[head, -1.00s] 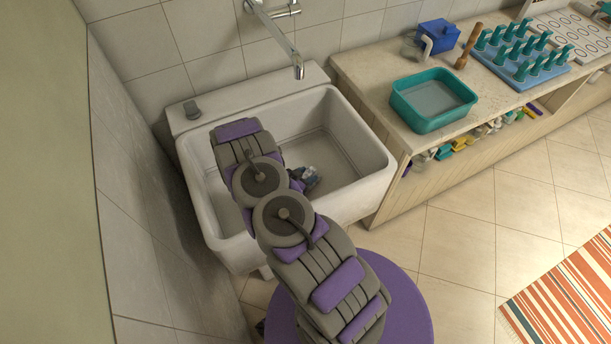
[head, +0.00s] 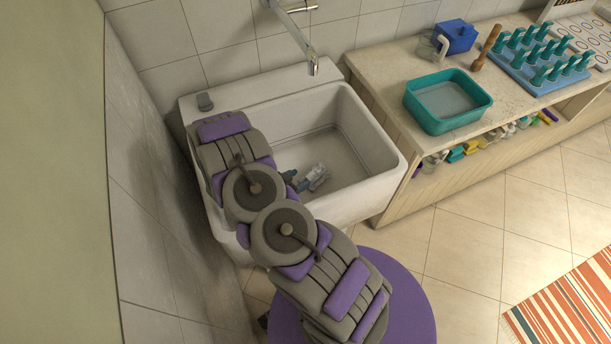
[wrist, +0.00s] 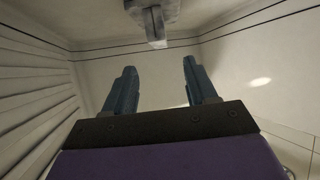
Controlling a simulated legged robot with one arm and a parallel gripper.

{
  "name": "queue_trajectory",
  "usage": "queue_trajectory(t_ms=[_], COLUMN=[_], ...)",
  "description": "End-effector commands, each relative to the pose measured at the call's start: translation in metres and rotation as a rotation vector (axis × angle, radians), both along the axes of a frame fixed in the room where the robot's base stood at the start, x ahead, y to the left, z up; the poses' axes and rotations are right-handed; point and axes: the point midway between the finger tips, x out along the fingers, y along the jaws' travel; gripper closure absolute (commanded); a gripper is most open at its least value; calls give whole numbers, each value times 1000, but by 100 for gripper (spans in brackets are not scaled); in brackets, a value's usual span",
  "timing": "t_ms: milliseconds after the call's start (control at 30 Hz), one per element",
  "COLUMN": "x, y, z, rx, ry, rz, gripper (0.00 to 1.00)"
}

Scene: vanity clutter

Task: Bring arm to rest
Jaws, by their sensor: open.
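My gripper shows in the wrist view (wrist: 159,66). Its two blue-grey fingers stand well apart, with nothing between them. In the head view my grey and purple arm is folded over the left side of the white sink and hides the gripper, or most of it.
The sink (head: 388,158) stands against the tiled wall, under a metal faucet (head: 300,38). The counter at right holds a teal basin (head: 425,118), a blue box (head: 456,36) and a pegged rack (head: 540,68). A striped rug (head: 570,305) lies lower right. Open floor lies between.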

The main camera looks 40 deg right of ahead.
Motion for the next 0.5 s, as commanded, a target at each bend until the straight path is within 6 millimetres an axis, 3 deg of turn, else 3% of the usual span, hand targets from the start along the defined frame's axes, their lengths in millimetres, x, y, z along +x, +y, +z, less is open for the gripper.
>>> queue_trajectory(t_ms=[200,500], x=[-3,-3], y=[13,14], z=[7,7], rx=[2,2], ry=[2,3], rz=[0,0], gripper=[43,43])
